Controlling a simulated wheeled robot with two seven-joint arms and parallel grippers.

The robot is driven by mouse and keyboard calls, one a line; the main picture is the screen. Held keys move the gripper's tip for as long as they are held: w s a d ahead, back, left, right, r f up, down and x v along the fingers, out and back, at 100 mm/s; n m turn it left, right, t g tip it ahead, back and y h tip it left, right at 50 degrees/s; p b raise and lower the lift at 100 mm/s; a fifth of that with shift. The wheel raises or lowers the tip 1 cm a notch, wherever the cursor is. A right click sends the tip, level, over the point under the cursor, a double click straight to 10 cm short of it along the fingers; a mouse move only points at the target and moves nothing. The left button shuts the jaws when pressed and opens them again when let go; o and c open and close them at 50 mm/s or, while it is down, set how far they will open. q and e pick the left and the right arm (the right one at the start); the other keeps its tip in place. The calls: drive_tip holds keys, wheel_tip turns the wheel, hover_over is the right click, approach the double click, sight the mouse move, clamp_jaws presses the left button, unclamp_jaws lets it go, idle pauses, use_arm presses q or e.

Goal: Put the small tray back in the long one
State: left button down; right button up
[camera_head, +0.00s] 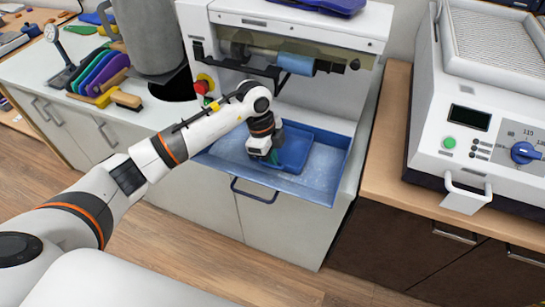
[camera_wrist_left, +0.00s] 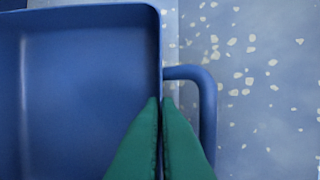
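The small tray (camera_head: 294,152) is blue and lies in the long tray (camera_head: 327,174), a wide blue tray with a pale speckled floor, at the front of the white machine. My left gripper (camera_head: 274,160) reaches down over the small tray's left part. In the left wrist view, its green fingertips (camera_wrist_left: 161,102) are close together on both sides of the rim of the small tray (camera_wrist_left: 85,90), beside its looped handle (camera_wrist_left: 207,110). The speckled floor of the long tray (camera_wrist_left: 255,90) shows to the right. My right gripper is not in view.
The white machine (camera_head: 345,35) with a blue roller stands behind the long tray. A white device with a blue knob (camera_head: 525,152) stands on the wooden counter at right. Coloured insole-like pieces (camera_head: 100,72) and a dial gauge (camera_head: 52,35) are on the left counter.

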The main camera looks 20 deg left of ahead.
use_arm(q)
drive_tip(key=c, duration=2.1)
unclamp_jaws()
drive_tip(key=shift+f, duration=0.25)
drive_tip(key=o, duration=0.5)
drive_tip(key=b+v, duration=0.2)
drive_tip(key=v, duration=1)
